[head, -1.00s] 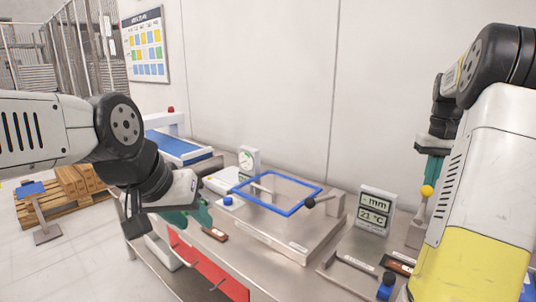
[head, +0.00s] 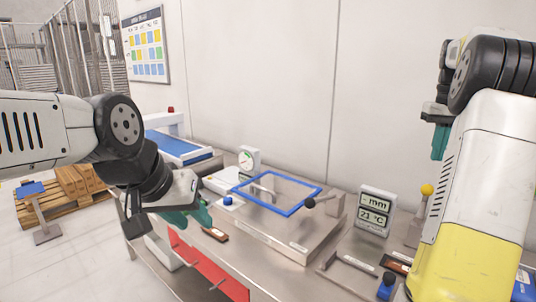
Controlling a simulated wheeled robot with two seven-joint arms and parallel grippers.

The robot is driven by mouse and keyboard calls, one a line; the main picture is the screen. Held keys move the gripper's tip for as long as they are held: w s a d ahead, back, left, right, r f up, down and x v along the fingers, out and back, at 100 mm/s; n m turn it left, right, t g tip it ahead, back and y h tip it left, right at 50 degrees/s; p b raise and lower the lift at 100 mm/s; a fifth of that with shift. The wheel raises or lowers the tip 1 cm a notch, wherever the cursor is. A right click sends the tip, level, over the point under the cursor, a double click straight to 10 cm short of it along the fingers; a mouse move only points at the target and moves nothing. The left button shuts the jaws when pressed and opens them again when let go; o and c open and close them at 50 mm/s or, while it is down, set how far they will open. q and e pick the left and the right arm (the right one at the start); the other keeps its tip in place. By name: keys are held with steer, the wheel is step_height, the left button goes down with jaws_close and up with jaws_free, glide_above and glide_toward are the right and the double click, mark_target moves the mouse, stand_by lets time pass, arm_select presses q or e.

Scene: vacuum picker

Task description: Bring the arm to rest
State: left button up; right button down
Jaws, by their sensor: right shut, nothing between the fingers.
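My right gripper (head: 440,142) has teal fingers and hangs at the right, in front of the white wall and above the bench. It is shut and empty, and part of it is hidden behind my own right arm. My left gripper (head: 190,214), also with teal fingers, is at the left above the bench's front edge. The picture does not clearly show the gap between its fingers, and I see nothing held in it.
A dial gauge (head: 248,160) and a blue conveyor (head: 172,143) stand behind. The wall is close behind.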

steer(key=s+a+r+n+t, duration=0.1)
steer(key=s+a+r+t, duration=0.2)
steer(key=a, duration=0.9)
steer(key=s+a+f+t+y, duration=0.1)
steer(key=s+a+f, duration=0.3)
steer(key=s+a, duration=0.5)
steer(key=s+a+f+n+t+y, duration=0.1)
steer(key=s+a+f, duration=0.3)
steer(key=s+a, duration=0.5)
steer(key=shift+s+a+f+n+t, duration=0.35)
steer(key=shift+a+t, duration=0.25)
steer(key=shift+a, duration=0.25)
steer(key=shift+d, duration=0.1)
